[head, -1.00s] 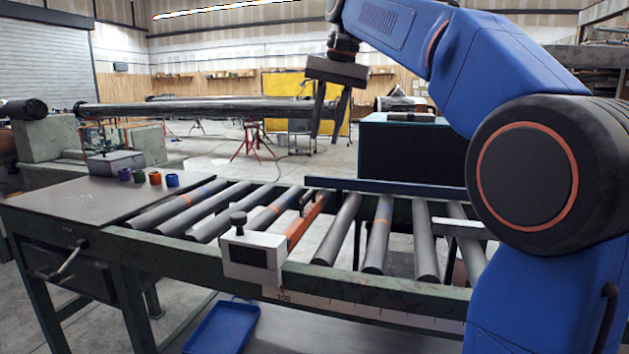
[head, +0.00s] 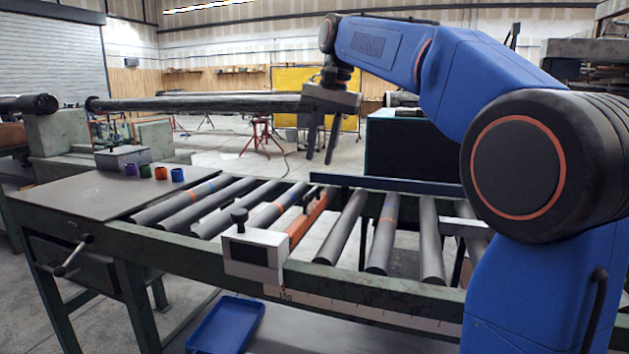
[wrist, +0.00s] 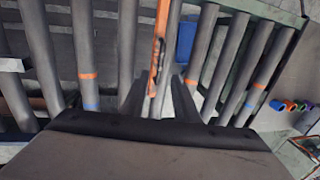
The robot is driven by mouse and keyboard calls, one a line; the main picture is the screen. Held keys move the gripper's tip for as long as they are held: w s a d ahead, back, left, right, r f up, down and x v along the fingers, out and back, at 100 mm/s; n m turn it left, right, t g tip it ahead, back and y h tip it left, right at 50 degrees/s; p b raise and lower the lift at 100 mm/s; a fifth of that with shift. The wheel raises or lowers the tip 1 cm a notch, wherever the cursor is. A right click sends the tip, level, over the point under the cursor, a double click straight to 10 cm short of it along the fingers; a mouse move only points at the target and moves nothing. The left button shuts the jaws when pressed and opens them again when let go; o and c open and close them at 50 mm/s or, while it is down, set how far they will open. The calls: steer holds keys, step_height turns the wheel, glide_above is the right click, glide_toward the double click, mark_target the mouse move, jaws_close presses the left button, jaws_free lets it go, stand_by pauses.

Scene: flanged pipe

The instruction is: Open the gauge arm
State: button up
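The gauge arm is an orange bar (head: 307,217) lying across the roller table between rollers, near a white gauge box (head: 257,254) with a dark screen and a black knob (head: 239,217) on the front rail. The orange bar also shows in the wrist view (wrist: 161,28), running from the top edge down between my fingers. My gripper (head: 319,160) hangs above the far side of the table, fingers pointing down, apart and empty. It appears above the bar, not touching it. In the wrist view its two dark fingers (wrist: 157,97) are spread around the bar's line of sight.
Grey rollers (head: 342,229), some with orange or blue bands, fill the table. A blue rail (head: 390,184) runs along the far edge. Several small coloured cups (head: 161,173) stand on the left plate. A blue tray (head: 226,325) lies below. A long pipe (head: 200,103) spans behind.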

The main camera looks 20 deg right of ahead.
mark_target(312, 189)
steer(key=f, duration=0.2)
steer(key=a+f, duration=0.1)
steer(key=f, duration=0.2)
steer(key=w+f, duration=0.1)
steer(key=f, duration=0.1)
steer(key=shift+a+f, duration=0.15)
steer(key=shift+f, duration=0.25)
steer(key=shift+c, duration=0.4)
jaws_close()
